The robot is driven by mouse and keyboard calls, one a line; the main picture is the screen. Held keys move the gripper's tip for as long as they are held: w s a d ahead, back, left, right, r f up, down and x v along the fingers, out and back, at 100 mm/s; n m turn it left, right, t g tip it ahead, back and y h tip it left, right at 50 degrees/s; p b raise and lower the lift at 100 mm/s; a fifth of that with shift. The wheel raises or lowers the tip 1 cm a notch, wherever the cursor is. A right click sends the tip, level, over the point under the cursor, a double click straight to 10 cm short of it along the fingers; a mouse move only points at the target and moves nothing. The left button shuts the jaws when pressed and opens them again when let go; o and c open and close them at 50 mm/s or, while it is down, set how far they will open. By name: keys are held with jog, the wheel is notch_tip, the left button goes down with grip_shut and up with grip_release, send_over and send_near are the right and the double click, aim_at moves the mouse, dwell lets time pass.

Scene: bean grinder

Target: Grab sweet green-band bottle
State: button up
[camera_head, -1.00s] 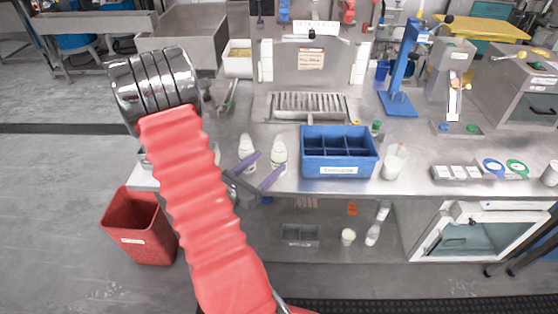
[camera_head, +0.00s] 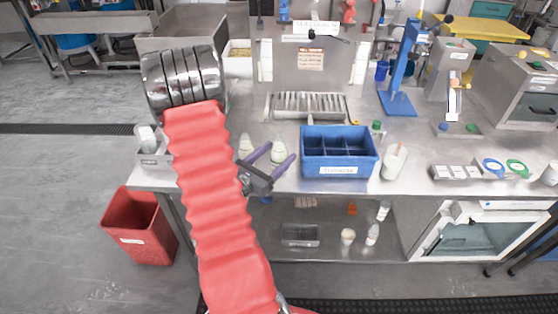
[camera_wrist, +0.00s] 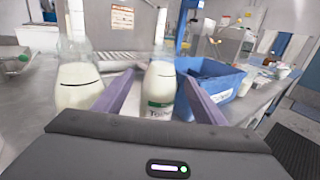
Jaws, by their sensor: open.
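Two white bottles stand side by side on the steel counter, left of the blue divided bin. The right one, the green-band bottle (camera_wrist: 160,88), shows a green band and lettering in the wrist view. It also shows in the head view (camera_head: 279,151). The left bottle (camera_wrist: 79,84) shows a dark line and no green band in the wrist view; in the head view (camera_head: 246,144) it is partly hidden. My gripper (camera_head: 274,151) is open, its purple fingers pointing at the bottles. In the wrist view the green-band bottle appears between the fingers, with its base hidden. No grip on it shows.
The blue divided bin (camera_head: 340,170) stands close to the right of the bottles. A white container (camera_head: 394,162) is right of it. A drip grate (camera_head: 307,106) lies behind. A red bin (camera_head: 141,227) stands on the floor at left.

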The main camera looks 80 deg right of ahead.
aim_at(280, 137)
jog(key=shift+x, duration=0.85)
jog(key=c, duration=1.1)
jog(key=shift+r, duration=5)
jog(key=shift+r, duration=0.1)
